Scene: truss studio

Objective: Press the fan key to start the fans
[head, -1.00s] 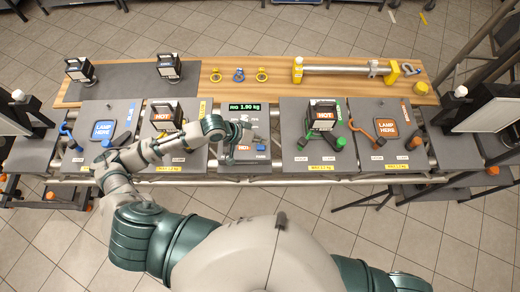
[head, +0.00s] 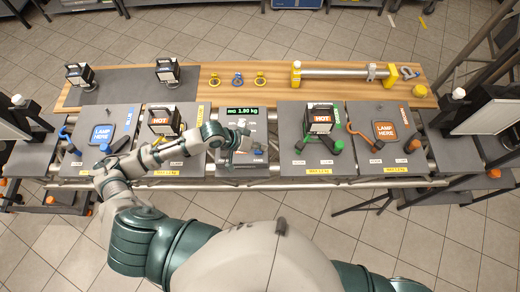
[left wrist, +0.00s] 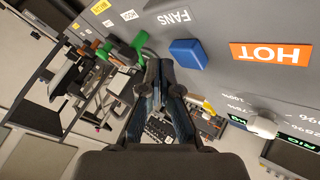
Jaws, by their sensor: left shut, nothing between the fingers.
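The fan key is a blue block (left wrist: 188,53) on the grey console, beside white FANS lettering (left wrist: 173,18) in the left wrist view. My left gripper (left wrist: 158,66) is shut and empty. In that view its fingertips appear close beside the blue key; I cannot tell whether they touch it. In the head view my left gripper (head: 238,144) is over the middle console (head: 229,171), below its lit display (head: 243,110), and covers part of the panel. My right gripper is not in view.
An orange HOT label (left wrist: 270,54) is near the key. Lamps stand on the side panels, such as the left HOT lamp (head: 164,121) and right HOT lamp (head: 319,119). A yellow-ended tube (head: 335,72) lies on the wooden board (head: 215,67) behind.

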